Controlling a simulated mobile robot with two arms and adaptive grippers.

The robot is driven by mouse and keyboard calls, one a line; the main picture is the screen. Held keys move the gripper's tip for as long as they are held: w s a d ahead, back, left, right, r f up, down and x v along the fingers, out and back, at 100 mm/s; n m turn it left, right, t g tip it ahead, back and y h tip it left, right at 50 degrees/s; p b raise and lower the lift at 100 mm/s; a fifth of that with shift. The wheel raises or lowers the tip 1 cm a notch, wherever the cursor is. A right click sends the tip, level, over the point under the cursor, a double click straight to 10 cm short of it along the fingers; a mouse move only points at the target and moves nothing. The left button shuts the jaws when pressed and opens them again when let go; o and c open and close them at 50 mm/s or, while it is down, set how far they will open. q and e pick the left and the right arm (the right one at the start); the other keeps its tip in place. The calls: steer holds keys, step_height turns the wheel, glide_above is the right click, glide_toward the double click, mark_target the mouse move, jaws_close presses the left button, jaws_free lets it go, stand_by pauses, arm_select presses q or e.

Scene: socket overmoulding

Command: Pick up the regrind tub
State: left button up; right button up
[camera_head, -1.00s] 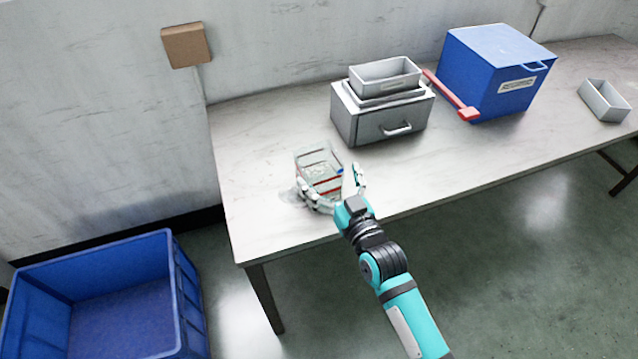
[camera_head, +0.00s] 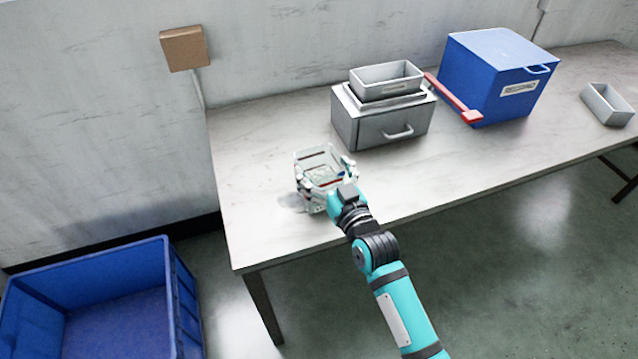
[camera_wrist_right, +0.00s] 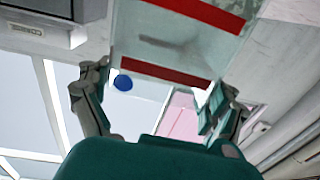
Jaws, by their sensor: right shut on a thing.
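The regrind tub (camera_head: 318,160) is a clear see-through box with red bands, at the left part of the table in the head view. My right gripper (camera_head: 328,180) is shut on the tub, with a finger on each side of it. In the right wrist view the tub (camera_wrist_right: 185,45) shows its clear wall and red bands between the fingers (camera_wrist_right: 155,100). A small blue spot shows by the tub there. Whether the tub touches the table I cannot tell. My left gripper is not in view.
A grey drawer box (camera_head: 375,122) with a grey tray (camera_head: 387,79) on top stands behind the tub. A blue lidded box (camera_head: 485,85), a red bar (camera_head: 452,98) and another grey tray (camera_head: 607,105) are farther right. A blue crate (camera_head: 182,290) stands at lower left.

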steer(key=shift+c, duration=0.4)
steer(key=s+d+r, duration=0.2)
steer(key=s, duration=0.5)
steer(key=s+d+r, duration=0.1)
steer(key=s+r, duration=0.2)
steer(key=s, duration=0.5)
steer(key=s+d+r+m+h+p, duration=0.2)
steer(key=d+h, duration=0.1)
steer(key=d, duration=0.3)
steer(key=s+d+r+m+t+h+p, duration=0.1)
steer(key=s+d+r+m+h+p, duration=0.1)
steer(key=d, duration=0.5)
steer(key=shift+s+m+h+p, duration=0.3)
steer(key=shift+s+h+p, duration=0.55)
steer(key=shift+h, duration=0.15)
steer(key=shift+d+f, duration=0.1)
steer(key=shift+d, duration=0.15)
